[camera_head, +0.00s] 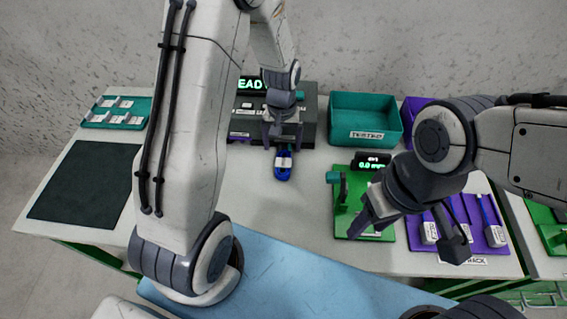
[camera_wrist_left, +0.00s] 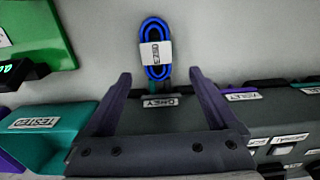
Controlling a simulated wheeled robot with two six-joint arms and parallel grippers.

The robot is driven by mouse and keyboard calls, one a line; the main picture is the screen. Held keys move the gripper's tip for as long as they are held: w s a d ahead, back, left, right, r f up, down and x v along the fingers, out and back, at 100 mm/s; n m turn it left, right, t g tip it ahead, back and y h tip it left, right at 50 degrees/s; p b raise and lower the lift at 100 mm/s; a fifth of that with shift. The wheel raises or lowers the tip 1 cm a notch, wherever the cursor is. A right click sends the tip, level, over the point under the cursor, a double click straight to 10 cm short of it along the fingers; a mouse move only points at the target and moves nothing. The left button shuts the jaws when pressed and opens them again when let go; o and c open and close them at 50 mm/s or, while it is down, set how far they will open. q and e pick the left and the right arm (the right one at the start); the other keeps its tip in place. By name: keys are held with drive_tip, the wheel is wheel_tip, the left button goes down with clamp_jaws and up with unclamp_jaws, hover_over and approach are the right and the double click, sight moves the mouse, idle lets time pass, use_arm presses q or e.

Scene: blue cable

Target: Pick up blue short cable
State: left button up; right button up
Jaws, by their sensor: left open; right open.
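The blue short cable (camera_head: 283,166) is a coiled bundle with a white label band. It lies on the table in front of the dark tester box (camera_head: 310,101). In the left wrist view the cable (camera_wrist_left: 155,50) shows upper centre, ahead of and roughly centred between the fingertips. My left gripper (camera_head: 284,142) is open and empty, over the box's front side, just behind the cable in the head view. Its two fingers also show in the left wrist view (camera_wrist_left: 160,78). My right gripper (camera_head: 410,232) is open over the green fixture and purple rack.
A teal bin (camera_head: 365,117) labelled TESTED stands at the back. A green fixture (camera_head: 345,208) with a small display and a purple rack (camera_head: 490,233) are at right. A dark mat (camera_head: 85,185) and teal tray (camera_head: 117,112) are at left. The table in front of the cable is clear.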

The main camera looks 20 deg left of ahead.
sight(284, 158)
use_arm(q)
drive_tip(key=shift+d+f+p, duration=0.2)
drive_tip(key=shift+f+p, duration=0.1)
drive_tip(key=shift+f, duration=2.45)
clamp_jaws()
drive_tip(key=shift+r, duration=0.2)
